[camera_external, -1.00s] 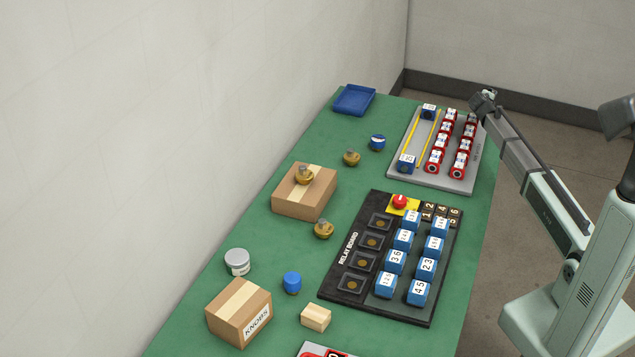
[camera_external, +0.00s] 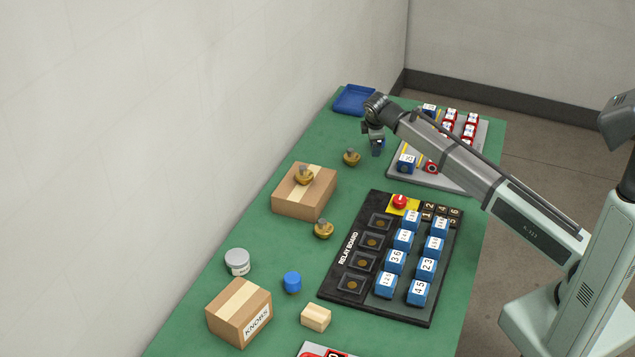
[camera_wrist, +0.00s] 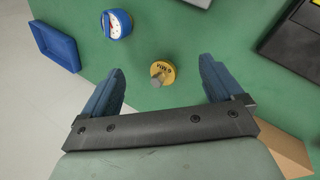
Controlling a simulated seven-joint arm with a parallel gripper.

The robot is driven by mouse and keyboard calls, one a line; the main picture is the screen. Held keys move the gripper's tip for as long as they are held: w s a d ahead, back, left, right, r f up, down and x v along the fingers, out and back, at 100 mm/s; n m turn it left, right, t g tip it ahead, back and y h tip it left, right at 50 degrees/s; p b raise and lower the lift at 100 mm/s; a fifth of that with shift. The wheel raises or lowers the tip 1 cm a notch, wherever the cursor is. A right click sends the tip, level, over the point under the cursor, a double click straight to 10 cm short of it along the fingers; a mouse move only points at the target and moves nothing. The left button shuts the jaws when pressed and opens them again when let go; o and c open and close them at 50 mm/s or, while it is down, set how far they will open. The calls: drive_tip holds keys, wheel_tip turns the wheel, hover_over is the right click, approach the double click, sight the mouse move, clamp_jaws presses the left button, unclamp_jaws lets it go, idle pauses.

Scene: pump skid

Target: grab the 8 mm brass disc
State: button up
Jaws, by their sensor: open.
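Three brass discs with grey stubs show in the external view: one on the green table near my gripper (camera_external: 351,157), one on top of a cardboard box (camera_external: 304,175), and one on the table in front of that box (camera_external: 323,229). Their labels are too small to read there. In the wrist view one brass disc (camera_wrist: 164,70) lies ahead, between the lines of my fingers; its label seems to read 6 MM. My gripper (camera_wrist: 162,68) is open and empty above the table; it also shows in the external view (camera_external: 376,150).
The cardboard box (camera_wrist: 287,152) is at lower right. The relay board (camera_external: 338,278) and a grey plate with red and blue blocks (camera_external: 460,184) stand nearby.

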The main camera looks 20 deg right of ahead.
drive_tip(key=s+a+r+n+g+y, duration=0.1)
drive_tip(key=s+a+n, duration=0.1)
drive_tip(key=s+a, duration=0.35)
drive_tip(key=s+a+n+g+y, duration=0.1)
drive_tip(key=s+a+n, duration=0.15)
drive_tip(key=a, duration=0.65)
drive_tip(key=n+g, duration=0.3)
drive_tip(key=n, duration=0.1)
approach(324, 221)
drive_tip(key=shift+y, duration=0.3)
drive_tip(key=f, duration=0.3)
drive_tip(key=s+f, duration=0.1)
drive_tip(key=f, duration=0.1)
drive_tip(key=shift+d, duration=0.25)
drive_tip(key=shift+w+f, duration=0.15)
drive_tip(key=shift+f, duration=1.35)
drive_tip(key=shift+w+f, duration=0.15)
drive_tip(key=shift+f, duration=1.4)
drive_tip(key=shift+c, duration=0.2)
drive_tip(key=c, duration=1.2)
drive_tip(key=shift+r, duration=0.15)
